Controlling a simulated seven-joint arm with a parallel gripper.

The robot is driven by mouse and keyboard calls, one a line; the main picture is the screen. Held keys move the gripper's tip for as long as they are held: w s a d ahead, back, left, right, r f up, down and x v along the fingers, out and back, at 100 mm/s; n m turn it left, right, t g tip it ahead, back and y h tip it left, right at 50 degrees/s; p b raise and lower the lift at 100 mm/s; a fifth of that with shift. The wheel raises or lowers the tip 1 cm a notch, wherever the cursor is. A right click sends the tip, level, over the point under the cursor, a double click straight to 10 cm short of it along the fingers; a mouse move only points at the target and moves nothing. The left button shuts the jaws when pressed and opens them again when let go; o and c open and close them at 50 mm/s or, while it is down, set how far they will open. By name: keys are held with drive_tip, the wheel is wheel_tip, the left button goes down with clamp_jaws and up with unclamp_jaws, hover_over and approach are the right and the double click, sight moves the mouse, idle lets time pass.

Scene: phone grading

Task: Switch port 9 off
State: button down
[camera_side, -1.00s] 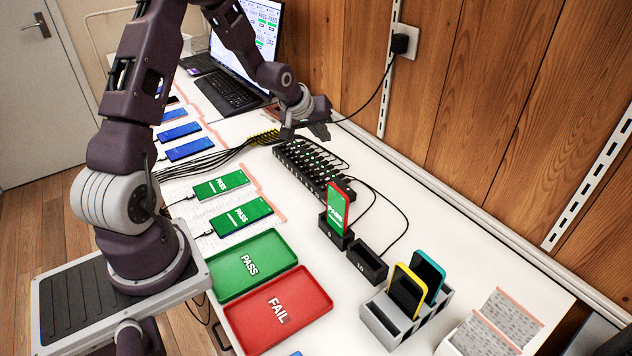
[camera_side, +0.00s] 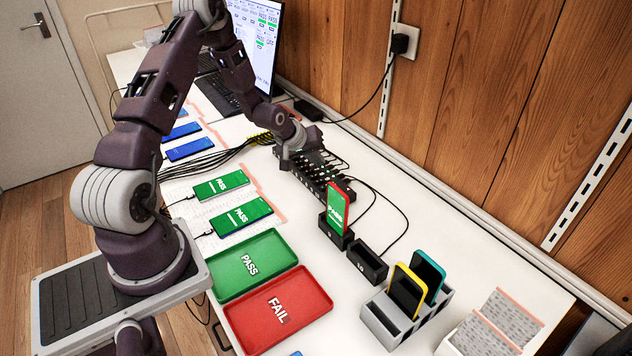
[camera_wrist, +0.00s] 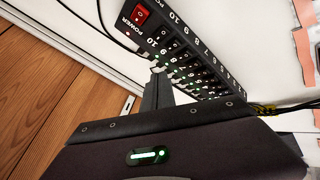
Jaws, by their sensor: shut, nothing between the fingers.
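The black port hub (camera_side: 328,185) lies on the white table, with a row of small switches and green lights. In the wrist view the hub (camera_wrist: 205,50) shows white port numbers and a red power switch (camera_wrist: 142,14) at its upper left end. The label 9 (camera_wrist: 164,53) shows close to 10 and 8. My gripper (camera_side: 290,163) is low over the hub's far part in the side view. In the wrist view my gripper (camera_wrist: 158,74) is shut and empty, its tips beside the row near ports 9 and 8. Whether they touch a switch I cannot tell.
A phone in a red case (camera_side: 339,205) stands in a dock near the hub's near end, with an empty dock (camera_side: 367,263) beside it. Cables run along the hub. The green PASS tray (camera_side: 230,270) and red FAIL tray (camera_side: 300,318) lie in front. A laptop (camera_side: 245,60) stands behind.

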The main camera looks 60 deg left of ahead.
sight(315, 182)
drive_tip(key=shift+s+f, duration=0.15)
drive_tip(key=shift+f, duration=0.85)
drive_tip(key=shift+s+f, duration=0.1)
drive_tip(key=shift+f, duration=0.85)
idle(0.5)
drive_tip(key=shift+f, duration=0.4)
drive_tip(key=shift+s+f, duration=0.1)
drive_tip(key=shift+f, duration=0.2)
idle(0.3)
drive_tip(key=shift+r, duration=0.75)
drive_tip(key=shift+w+r, duration=0.25)
drive_tip(key=shift+r, duration=1)
drive_tip(key=shift+w+r, duration=0.2)
drive_tip(key=shift+r, duration=1.05)
